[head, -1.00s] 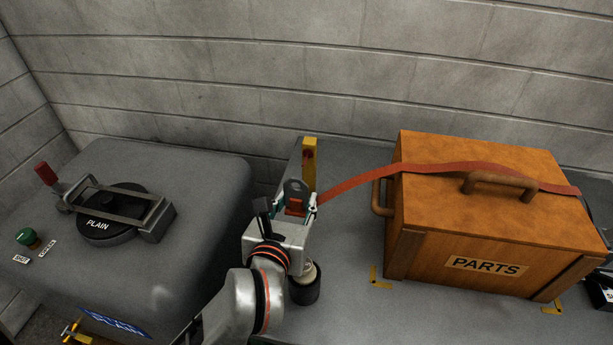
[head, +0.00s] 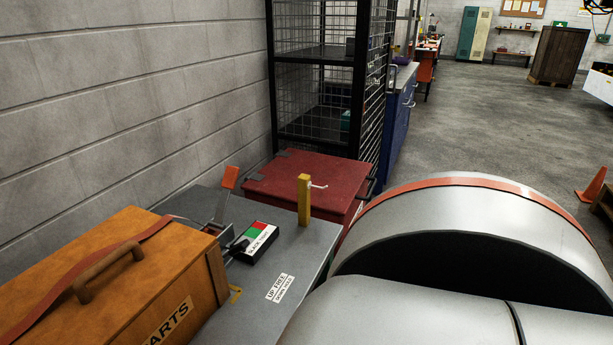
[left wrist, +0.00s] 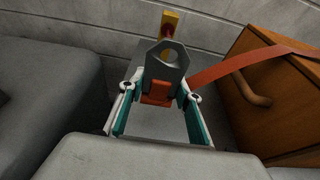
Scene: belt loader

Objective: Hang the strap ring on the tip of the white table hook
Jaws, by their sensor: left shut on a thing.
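The strap ring (left wrist: 178,58) is a grey metal plate with a round hole, on the end of a red strap (left wrist: 235,68). My left gripper (left wrist: 158,97) is shut on its red end piece in the left wrist view. The ring stands upright between the fingers. The strap runs right to the wooden crate and shows over its lid in the head view (head: 75,283). The white table hook (head: 318,185) sticks out to the right from a yellow post (head: 304,200) at the table's far right. My left gripper is outside the head view; my right gripper shows in neither view.
The wooden PARTS crate (head: 190,270) stands on the grey table (head: 262,262). A red cabinet (head: 310,175) stands behind. Another yellow post (left wrist: 170,22) is behind the ring.

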